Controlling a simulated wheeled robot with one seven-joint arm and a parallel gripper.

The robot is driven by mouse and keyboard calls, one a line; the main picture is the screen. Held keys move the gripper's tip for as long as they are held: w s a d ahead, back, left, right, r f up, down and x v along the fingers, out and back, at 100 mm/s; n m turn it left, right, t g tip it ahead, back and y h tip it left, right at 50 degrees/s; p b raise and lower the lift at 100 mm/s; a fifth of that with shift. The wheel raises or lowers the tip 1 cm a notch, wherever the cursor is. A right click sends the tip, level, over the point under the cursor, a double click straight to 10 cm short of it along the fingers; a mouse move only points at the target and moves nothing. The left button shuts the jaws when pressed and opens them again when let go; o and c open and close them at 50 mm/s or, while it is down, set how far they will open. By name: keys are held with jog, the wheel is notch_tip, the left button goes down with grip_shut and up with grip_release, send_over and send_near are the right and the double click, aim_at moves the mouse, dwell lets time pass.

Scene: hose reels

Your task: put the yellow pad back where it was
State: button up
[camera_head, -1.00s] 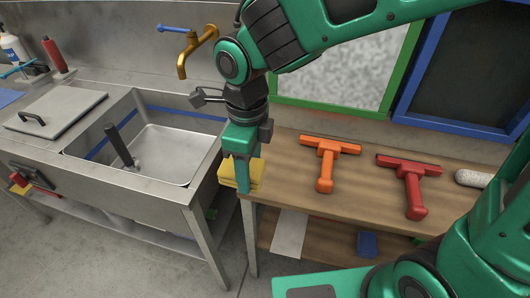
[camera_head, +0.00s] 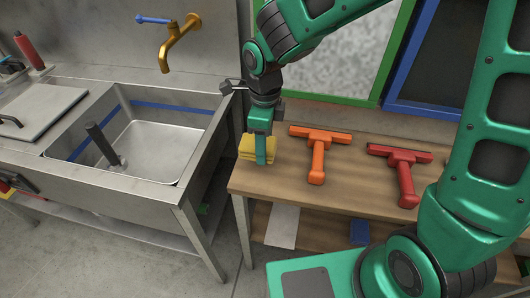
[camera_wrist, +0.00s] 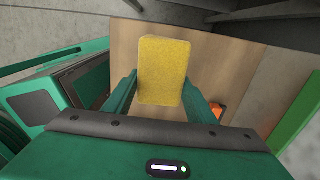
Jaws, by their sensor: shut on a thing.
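The yellow pad (camera_head: 246,148) is a thick sponge-like block. It is at the left end of the wooden table (camera_head: 290,183), left of the orange squeegee. My gripper (camera_head: 262,150) points down and is shut on the pad. In the wrist view the pad (camera_wrist: 162,70) stands between the two fingers (camera_wrist: 160,98), with the wooden tabletop behind it. I cannot tell whether the pad's underside touches the table.
An orange squeegee (camera_head: 318,155) and a red squeegee (camera_head: 405,175) lie on the table to the right. A steel sink (camera_head: 150,150) with a brass tap (camera_head: 178,42) stands to the left, across a narrow gap. Framed screens lean behind the table.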

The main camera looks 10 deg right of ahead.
jog(key=shift+f, duration=2)
jog(key=o, duration=1.1)
jog(key=shift+f, duration=0.1)
jog(key=shift+c, duration=0.2)
notch_tip(320, 180, up, 12)
jog(key=shift+d+r, duration=0.1)
jog(key=shift+r, duration=0.05)
